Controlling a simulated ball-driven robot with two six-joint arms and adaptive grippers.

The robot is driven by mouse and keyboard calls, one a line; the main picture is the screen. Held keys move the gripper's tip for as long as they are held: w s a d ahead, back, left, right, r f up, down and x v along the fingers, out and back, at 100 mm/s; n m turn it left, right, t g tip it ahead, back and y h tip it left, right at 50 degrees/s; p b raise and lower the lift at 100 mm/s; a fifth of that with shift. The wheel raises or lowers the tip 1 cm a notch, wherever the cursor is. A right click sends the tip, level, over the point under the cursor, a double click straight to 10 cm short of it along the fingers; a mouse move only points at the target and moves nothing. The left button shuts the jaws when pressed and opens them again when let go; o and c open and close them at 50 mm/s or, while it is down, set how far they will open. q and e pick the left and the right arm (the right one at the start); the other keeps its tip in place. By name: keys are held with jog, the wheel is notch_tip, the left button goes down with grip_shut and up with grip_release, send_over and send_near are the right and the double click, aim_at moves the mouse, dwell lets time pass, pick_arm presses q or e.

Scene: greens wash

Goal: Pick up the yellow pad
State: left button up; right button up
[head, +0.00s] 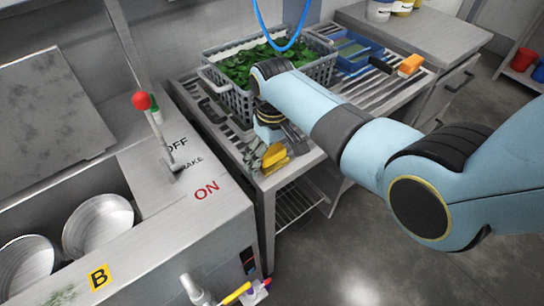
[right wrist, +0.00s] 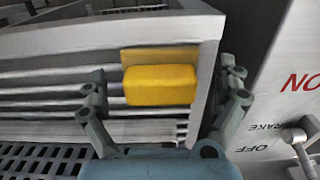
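The yellow pad (head: 274,156) lies at the near corner of the slatted metal drainboard, partly hidden by my right gripper in the head view. In the right wrist view the yellow pad (right wrist: 160,85) is a rounded block near the rim, between the two fingers. My right gripper (head: 262,152) points down at it. Its fingers (right wrist: 164,82) are open, one to each side of the pad, with a visible gap on both sides. My left gripper is not in view.
A grey crate of greens (head: 237,101) stands behind my right gripper. A blue tray (head: 356,54) and an orange block (head: 410,65) lie farther right. The metal machine with a red-knobbed lever (head: 141,101) stands left of the drainboard. Open floor lies in front.

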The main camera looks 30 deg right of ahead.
aim_at(272, 151)
jog(key=c, duration=1.1)
jog(key=shift+c, duration=0.3)
jog(key=shift+r, duration=0.55)
notch_tip(272, 151, up, 3)
jog(key=s+r+p, duration=0.1)
jog(key=s+r, duration=0.6)
jog(key=s, duration=0.4)
jog(key=shift+s+d+p, duration=0.35)
